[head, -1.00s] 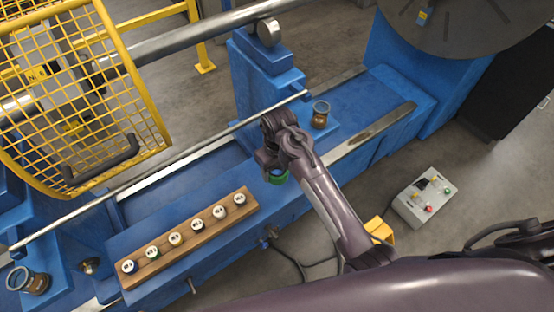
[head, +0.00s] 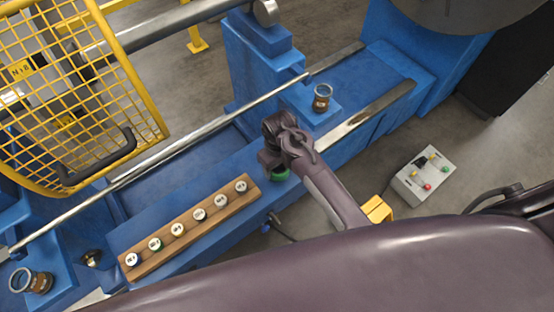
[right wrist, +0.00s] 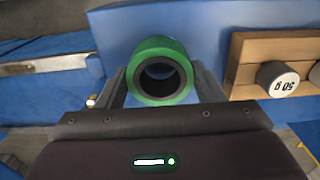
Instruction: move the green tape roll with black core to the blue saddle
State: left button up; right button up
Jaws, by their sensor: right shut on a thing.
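My right gripper (head: 279,170) is shut on the green tape roll with black core (head: 281,175). In the right wrist view the green roll (right wrist: 160,72) sits between the two fingers, its dark open core facing the camera. In the head view the gripper hides much of it. The roll is over or at the long blue ledge (head: 215,232), just right of the wooden rack; I cannot tell if it touches the ledge. Several blue machine parts show, and I cannot tell which is the saddle. My left gripper is not in view.
The wooden rack (head: 160,262) holds several white-topped labelled pieces. A brown jar (head: 322,98) stands on a blue block beyond the gripper, another (head: 32,281) at the far left. A steel rod (head: 200,136) runs behind the ledge. A yellow mesh guard (head: 85,95) stands left.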

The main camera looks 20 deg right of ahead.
jog(key=o, duration=1)
